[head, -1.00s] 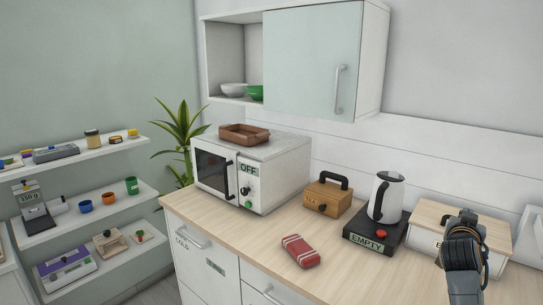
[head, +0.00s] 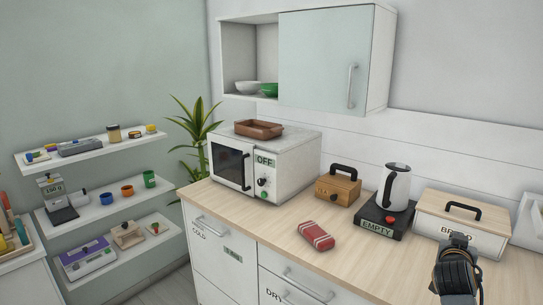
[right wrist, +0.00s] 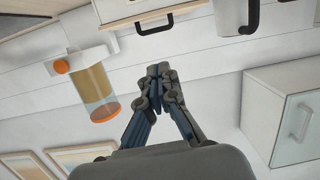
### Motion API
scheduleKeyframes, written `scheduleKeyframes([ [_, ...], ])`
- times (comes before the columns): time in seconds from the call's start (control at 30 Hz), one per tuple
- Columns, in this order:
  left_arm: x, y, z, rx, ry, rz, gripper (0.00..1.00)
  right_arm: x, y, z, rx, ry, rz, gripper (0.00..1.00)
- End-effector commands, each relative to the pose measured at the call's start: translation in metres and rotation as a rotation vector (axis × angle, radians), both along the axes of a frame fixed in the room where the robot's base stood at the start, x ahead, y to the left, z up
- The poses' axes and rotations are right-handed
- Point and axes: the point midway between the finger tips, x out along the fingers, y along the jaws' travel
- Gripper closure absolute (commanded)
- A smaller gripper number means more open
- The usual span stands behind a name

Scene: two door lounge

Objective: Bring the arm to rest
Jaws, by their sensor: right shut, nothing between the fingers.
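My right gripper (head: 458,243) is at the lower right of the head view, in front of the bread box (head: 432,205) and covering part of its label. In the right wrist view, the fingers of my right gripper (right wrist: 158,72) meet at the tips with nothing between them. That view looks upside down, and the fingers appear against the white wall. My left gripper is in neither view.
The wooden counter (head: 370,268) holds a microwave (head: 296,163), a red packet (head: 316,236), a wooden box (head: 336,190) and a kettle (head: 395,188) on its base. A wall cabinet (head: 320,58) hangs above. The wrist view shows a dispenser (right wrist: 92,85).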

Motion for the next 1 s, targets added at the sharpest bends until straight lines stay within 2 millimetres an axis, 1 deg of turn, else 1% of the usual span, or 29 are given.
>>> scheduleKeyframes([
  [0.03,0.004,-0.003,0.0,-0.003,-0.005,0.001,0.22,-0.007,0.008,-0.013,0.004,0.028,0.012,1.0],
  [0.1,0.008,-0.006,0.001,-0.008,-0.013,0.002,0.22,-0.017,0.018,-0.03,0.009,0.071,0.029,1.0],
  [0.17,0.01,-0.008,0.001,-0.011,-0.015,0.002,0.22,-0.026,0.027,-0.046,0.016,0.109,0.046,1.0],
  [0.23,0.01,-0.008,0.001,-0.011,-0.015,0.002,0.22,-0.04,0.041,-0.066,0.023,0.163,0.07,1.0],
  [0.27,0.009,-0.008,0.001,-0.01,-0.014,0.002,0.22,-0.047,0.047,-0.075,0.027,0.188,0.082,1.0],
  [0.37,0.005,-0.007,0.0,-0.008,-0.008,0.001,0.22,-0.078,0.074,-0.112,0.047,0.291,0.133,1.0],
  [0.4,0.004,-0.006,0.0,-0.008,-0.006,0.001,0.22,-0.095,0.086,-0.128,0.057,0.342,0.159,1.0],
  [0.47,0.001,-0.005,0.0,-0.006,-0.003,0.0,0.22,-0.124,0.109,-0.153,0.077,0.426,0.207,1.0],
  [0.5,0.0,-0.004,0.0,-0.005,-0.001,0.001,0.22,-0.146,0.124,-0.169,0.09,0.486,0.243,1.0],
  [0.57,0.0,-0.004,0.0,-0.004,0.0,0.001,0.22,-0.179,0.147,-0.19,0.114,0.574,0.297,1.0],
  [0.6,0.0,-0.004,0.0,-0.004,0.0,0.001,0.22,-0.201,0.161,-0.201,0.128,0.626,0.333,1.0],
  [0.7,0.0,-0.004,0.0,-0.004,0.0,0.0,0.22,-0.247,0.19,-0.22,0.162,0.737,0.411,1.0],
  [0.8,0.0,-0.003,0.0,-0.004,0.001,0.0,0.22,-0.284,0.212,-0.23,0.191,0.818,0.474,1.0],
  [1.0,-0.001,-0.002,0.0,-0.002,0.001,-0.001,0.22,-0.346,0.245,-0.238,0.24,0.946,0.581,1.0],
])
